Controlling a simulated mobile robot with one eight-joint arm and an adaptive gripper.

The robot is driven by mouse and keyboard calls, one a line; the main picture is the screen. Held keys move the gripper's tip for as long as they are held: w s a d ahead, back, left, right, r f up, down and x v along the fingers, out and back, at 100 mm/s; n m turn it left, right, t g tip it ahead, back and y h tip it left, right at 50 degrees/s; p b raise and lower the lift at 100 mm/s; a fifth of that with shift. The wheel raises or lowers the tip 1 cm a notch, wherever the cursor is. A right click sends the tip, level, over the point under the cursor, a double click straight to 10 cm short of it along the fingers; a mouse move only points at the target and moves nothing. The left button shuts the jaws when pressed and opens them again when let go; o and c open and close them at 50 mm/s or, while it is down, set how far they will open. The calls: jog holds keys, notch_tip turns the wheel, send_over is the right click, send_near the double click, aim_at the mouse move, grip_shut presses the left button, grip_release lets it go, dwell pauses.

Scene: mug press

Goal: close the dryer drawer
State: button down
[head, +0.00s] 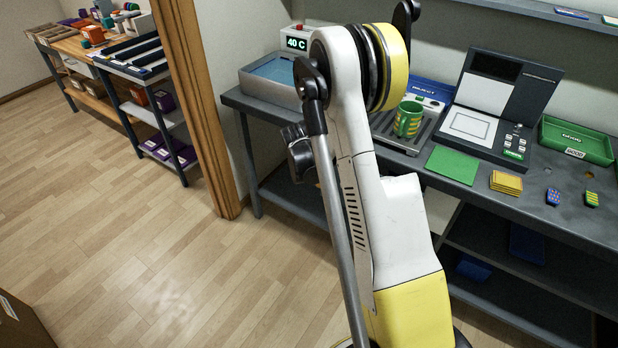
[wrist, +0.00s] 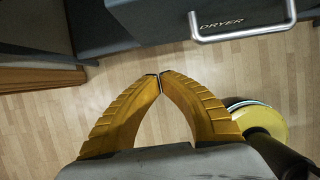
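The dryer drawer front, dark grey and lettered DRYER (wrist: 222,23), shows at the top right of the wrist view. Its bright metal handle (wrist: 245,36) runs along its lower side in the picture. How far the drawer stands out cannot be told. My gripper (wrist: 160,76) has yellow ribbed fingers whose tips meet, with nothing between them. The tips are to the left of the handle and below it in the picture, apart from it, with floor behind them. In the head view my arm covers the gripper, and I cannot make out the drawer.
The grey bench (head: 560,215) carries a water basin (head: 270,78), a green-striped mug (head: 408,118) on a press, an open grey device (head: 490,110) and a green tray (head: 577,140). A wooden post (head: 195,110) stands left of it.

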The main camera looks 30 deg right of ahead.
aim_at(327, 184)
jog(key=shift+w+d+f+b, duration=0.45)
jog(key=shift+d+f+b, duration=0.4)
jog(key=shift+d+f, duration=0.4)
jog(key=shift+w+d+f+b, duration=0.45)
jog(key=shift+d+f+b, duration=0.45)
jog(key=shift+f, duration=0.5)
jog(key=shift+w+d+f+b, duration=0.45)
jog(key=shift+d+f+b, duration=0.3)
jog(key=shift+d+f, duration=0.55)
jog(key=shift+a, duration=0.1)
jog(key=d, duration=0.1)
jog(key=w+d, duration=0.1)
jog(key=d, duration=0.1)
jog(key=w+d, duration=0.1)
jog(key=d, duration=0.1)
jog(key=shift+w+d, duration=0.15)
jog(key=shift+d, duration=0.05)
jog(key=shift+a, duration=0.1)
